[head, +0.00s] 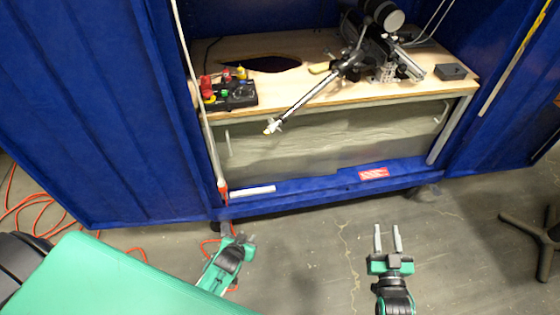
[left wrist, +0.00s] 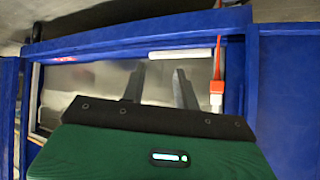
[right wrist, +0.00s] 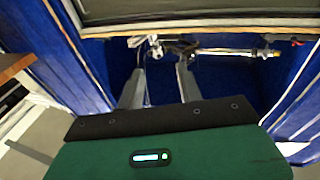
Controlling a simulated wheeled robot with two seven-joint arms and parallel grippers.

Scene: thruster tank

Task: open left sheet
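A tall blue sheet-like panel (head: 90,110) stands at the left of the blue enclosure, angled outward. Another blue panel (head: 515,95) stands at the right. A greyish sheet or clear front (head: 330,140) covers the space below the wooden top. My left gripper (head: 237,234) is low in front of the enclosure's lower left corner, apart from the panel; its two fingers also show spread and empty in the left wrist view (left wrist: 158,88). My right gripper (head: 387,238) is open and empty above the floor, in front of the enclosure. Neither gripper touches a sheet.
A white bar (head: 252,191) lies on the blue lower edge (head: 320,185). A control box (head: 235,95) sits on the wooden top. Orange cable (head: 25,205) lies on the floor.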

